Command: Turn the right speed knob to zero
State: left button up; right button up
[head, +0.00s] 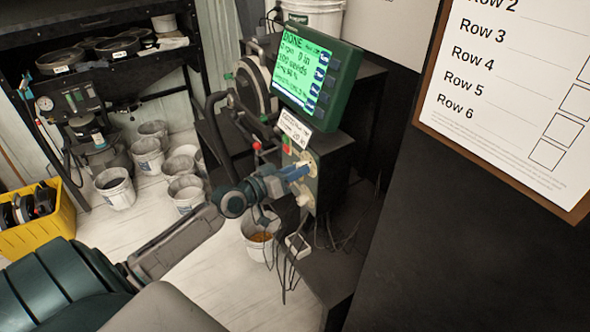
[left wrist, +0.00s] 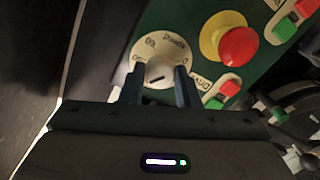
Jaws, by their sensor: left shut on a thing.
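A cream round dial (left wrist: 152,47) with dark lettering is set on the dark green panel in the left wrist view. Its knob (left wrist: 158,72) has a dark slot-like mark, and the lettering is too blurred to read surely. My left gripper (left wrist: 160,86) is shut on this knob, one finger on each side. In the head view my left gripper (head: 298,174) reaches the front of the green control box (head: 328,165), and its fingers hide much of the knob. My right gripper is in neither view.
A red button (left wrist: 238,46) on a yellow base sits right of the dial, with red and green buttons nearby. A green-lit screen (head: 306,68) reads DONE above the box. Cables hang below, above a bucket (head: 256,250). A row board (head: 510,90) hangs at right.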

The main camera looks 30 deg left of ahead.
pick_arm(q)
jog(key=n+h+p, duration=0.1)
jog(key=n, duration=0.9)
jog(key=n+p, duration=0.2)
jog(key=n, duration=0.8)
jog(key=n+h+p, duration=0.1)
jog(key=n, duration=0.9)
jog(key=shift+a+n+h, duration=0.2)
jog(key=shift+n+h, duration=0.1)
jog(key=shift+n, duration=0.1)
dwell(0.3)
jog(key=o, duration=1)
jog(key=shift+w, duration=0.1)
